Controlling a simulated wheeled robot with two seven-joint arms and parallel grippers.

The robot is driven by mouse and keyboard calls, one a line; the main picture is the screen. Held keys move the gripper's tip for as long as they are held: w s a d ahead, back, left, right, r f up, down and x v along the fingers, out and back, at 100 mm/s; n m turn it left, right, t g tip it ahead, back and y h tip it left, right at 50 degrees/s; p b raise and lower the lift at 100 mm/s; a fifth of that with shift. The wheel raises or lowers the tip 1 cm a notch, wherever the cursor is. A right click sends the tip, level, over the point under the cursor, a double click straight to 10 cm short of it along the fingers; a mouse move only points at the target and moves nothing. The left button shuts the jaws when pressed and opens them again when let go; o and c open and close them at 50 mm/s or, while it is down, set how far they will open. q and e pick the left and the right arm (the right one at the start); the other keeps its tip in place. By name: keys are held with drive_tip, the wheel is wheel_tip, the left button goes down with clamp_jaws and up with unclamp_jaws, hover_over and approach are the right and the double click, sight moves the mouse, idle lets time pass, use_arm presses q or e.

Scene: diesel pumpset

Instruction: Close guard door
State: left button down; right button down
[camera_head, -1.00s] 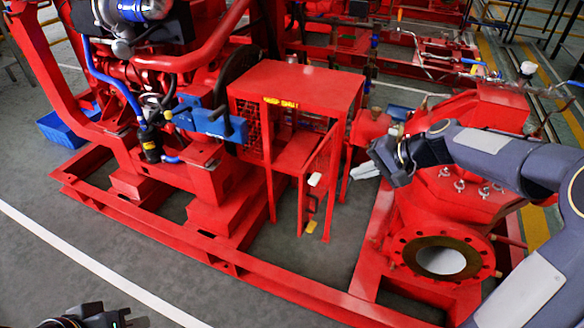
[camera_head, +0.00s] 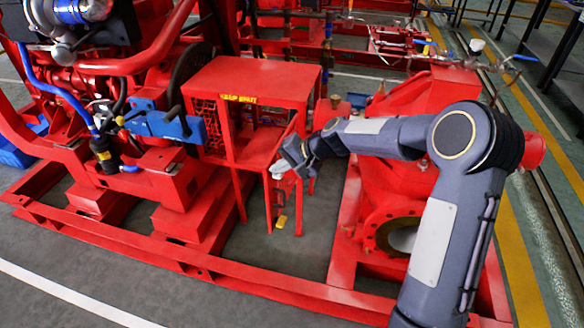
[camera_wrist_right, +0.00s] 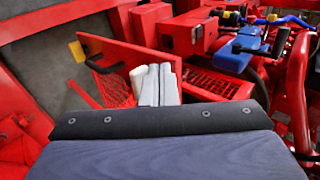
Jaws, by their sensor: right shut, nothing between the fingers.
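The red guard (camera_head: 250,80) is a box frame with a flat top and a yellow label. Its mesh guard door (camera_head: 268,206) stands ajar on the guard's front right side, partly hidden by my right gripper. In the right wrist view, the door (camera_wrist_right: 120,50) shows as a red bar with mesh below it. My right gripper (camera_head: 280,169) is shut and empty at the door's upper part. Its pale fingers (camera_wrist_right: 158,84) overlap the door in the wrist view; I cannot tell whether they touch it. My left gripper is out of view.
The red pump with a round flange (camera_head: 385,225) stands right of the guard, under my right arm. The engine with a blue bracket (camera_head: 165,122) is on the left. A red base rail (camera_head: 230,276) runs along the front. Grey floor (camera_head: 120,285) is clear in front.

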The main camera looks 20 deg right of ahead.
drive_tip(key=shift+w+a, duration=0.2)
drive_tip(key=shift+a, duration=0.05)
